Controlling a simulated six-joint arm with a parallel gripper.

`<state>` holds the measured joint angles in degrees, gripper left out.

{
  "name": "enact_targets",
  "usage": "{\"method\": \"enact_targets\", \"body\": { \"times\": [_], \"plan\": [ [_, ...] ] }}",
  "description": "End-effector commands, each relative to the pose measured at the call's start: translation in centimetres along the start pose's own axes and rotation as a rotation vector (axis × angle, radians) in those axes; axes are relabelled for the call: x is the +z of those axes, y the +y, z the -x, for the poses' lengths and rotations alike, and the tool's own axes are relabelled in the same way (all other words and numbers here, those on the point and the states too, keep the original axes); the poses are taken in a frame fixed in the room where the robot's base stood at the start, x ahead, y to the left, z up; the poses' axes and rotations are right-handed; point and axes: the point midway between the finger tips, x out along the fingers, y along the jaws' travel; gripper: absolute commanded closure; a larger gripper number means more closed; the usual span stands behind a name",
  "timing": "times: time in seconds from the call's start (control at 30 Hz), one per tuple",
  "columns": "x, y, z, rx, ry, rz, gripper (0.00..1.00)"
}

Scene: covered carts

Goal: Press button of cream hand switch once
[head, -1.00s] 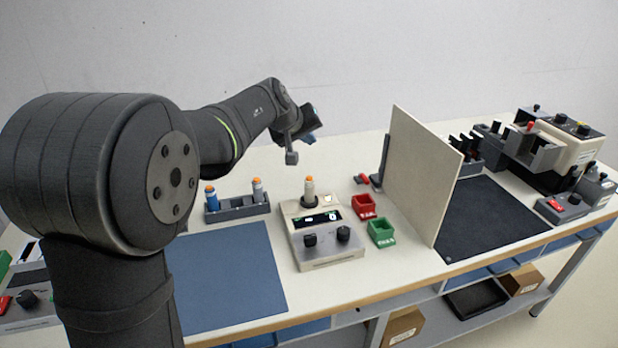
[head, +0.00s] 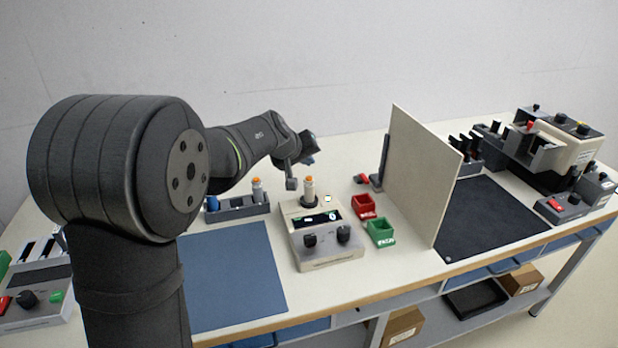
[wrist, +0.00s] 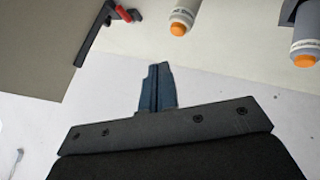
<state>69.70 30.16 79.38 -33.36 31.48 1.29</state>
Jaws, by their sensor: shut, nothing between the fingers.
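The cream hand switch (head: 309,191) stands upright, orange button on top, in a holder on the cream control box (head: 325,258). In the wrist view the cream hand switch (wrist: 181,17) shows at the top, its orange button facing the camera. My gripper (head: 309,158) is above and behind the switch, apart from it. In the wrist view my gripper (wrist: 158,66) has its fingers shut together with nothing between them. A grey hand switch (head: 258,189) with an orange button stands in the dark rack (head: 240,211) to the left; it also shows in the wrist view (wrist: 307,40).
A blue hand switch (head: 212,199) stands at the rack's left end. Red (head: 363,206) and green (head: 381,232) bins sit right of the box. An upright board (head: 420,180) stands beyond them. A blue mat (head: 235,270) lies clear in front of the rack.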

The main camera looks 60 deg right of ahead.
Motion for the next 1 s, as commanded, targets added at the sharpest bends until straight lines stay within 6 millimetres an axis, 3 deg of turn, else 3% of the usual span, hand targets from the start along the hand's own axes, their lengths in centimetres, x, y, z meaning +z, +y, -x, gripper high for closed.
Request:
{"method": "enact_targets", "body": {
  "times": [0.3, 1.0],
  "plan": [
    [1.1, -1.1, -1.5, 0.001, -0.002, 0.000, 1.00],
    [1.2, -1.1, -1.6, 0.001, -0.001, 0.000, 1.00]
  ]
}}
